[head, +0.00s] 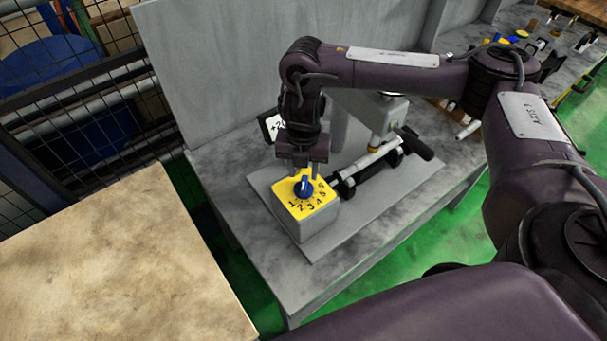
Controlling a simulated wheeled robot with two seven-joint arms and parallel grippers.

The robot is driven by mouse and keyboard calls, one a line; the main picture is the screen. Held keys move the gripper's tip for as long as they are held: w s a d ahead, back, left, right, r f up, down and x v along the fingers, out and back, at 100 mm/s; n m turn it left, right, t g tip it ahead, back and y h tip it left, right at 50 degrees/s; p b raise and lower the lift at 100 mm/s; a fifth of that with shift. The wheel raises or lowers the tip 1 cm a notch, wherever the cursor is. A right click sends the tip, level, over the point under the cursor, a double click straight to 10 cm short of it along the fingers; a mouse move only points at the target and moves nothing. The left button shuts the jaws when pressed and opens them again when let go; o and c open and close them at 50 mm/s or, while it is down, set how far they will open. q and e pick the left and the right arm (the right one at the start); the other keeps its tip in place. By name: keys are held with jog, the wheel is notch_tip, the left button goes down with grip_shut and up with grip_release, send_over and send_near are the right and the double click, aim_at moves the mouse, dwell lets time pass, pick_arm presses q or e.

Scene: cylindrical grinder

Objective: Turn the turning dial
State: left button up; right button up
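The turning dial (304,187) is a blue knob on the yellow sloped face of a grey box (318,225). Black numbers run along the front of the yellow face, below the knob. My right gripper (304,168) points down just behind and above the dial, at the far side of the box. Its two fingers show a gap between them, and I see nothing held in it. Whether a fingertip touches the knob or box cannot be told from this view. My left gripper is not in view.
The box stands on a grey plate on a grey bench (240,182), beside a grinder with a metal shaft (370,160). A grey panel rises behind. A wooden-topped table (115,265) is at the left front. A black mesh fence (85,110) stands at the left.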

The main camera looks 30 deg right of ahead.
aim_at(304, 183)
jog(key=shift+r, duration=1.55)
jog(key=shift+s, duration=0.15)
